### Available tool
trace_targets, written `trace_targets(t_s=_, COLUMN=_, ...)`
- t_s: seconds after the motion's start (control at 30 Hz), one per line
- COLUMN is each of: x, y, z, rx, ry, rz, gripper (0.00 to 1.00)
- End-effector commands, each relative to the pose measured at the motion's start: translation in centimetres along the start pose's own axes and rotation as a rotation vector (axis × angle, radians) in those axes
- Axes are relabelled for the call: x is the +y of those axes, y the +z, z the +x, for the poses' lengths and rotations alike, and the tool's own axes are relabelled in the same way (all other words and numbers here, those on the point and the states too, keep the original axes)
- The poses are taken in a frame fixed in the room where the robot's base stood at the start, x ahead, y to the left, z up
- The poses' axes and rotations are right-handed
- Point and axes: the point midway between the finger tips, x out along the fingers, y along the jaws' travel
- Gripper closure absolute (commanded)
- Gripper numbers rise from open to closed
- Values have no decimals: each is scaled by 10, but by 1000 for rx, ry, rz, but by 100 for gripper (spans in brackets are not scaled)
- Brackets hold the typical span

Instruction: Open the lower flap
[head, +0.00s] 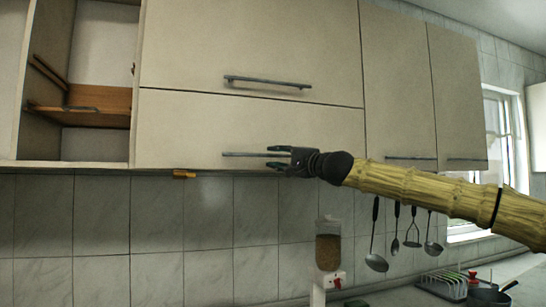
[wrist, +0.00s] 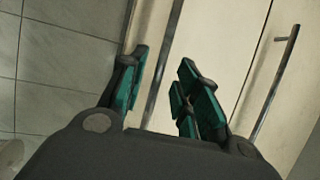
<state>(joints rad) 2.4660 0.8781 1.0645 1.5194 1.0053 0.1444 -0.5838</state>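The lower flap (head: 180,128) is a wide cream cabinet front under a similar upper flap, and it looks closed. Its thin grey bar handle (head: 242,154) runs level near its bottom edge; the right part is hidden behind my gripper (head: 272,157). In the wrist view my gripper (wrist: 163,88) is open, with green-padded fingers on either side of the lower handle (wrist: 162,62). The handle lies nearer the left finger there. I cannot tell whether the fingers touch it. No grip on it shows.
The upper flap (head: 250,45) has its own handle (head: 268,82), also in the wrist view (wrist: 277,82). An open shelf (head: 100,142) is at left. Hanging utensils (head: 376,262), a grain dispenser (head: 328,250) and a dish rack (head: 440,283) are below. Tiled wall lies under the flap.

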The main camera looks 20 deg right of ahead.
Motion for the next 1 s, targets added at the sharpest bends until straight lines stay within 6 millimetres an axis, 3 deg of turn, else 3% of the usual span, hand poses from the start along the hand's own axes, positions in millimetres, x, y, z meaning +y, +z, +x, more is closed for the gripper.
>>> trace_targets(t_s=0.2, x=0, y=-1, z=21, rx=1, ry=1, rz=1, gripper=68)
trace_targets(t_s=0.6, x=0, y=0, z=26, rx=0, ry=0, rz=0, gripper=68)
trace_targets(t_s=0.8, x=0, y=0, z=26, rx=0, ry=0, rz=0, gripper=100)
trace_targets(t_s=1.0, x=0, y=0, z=26, rx=0, ry=0, rz=0, gripper=100)
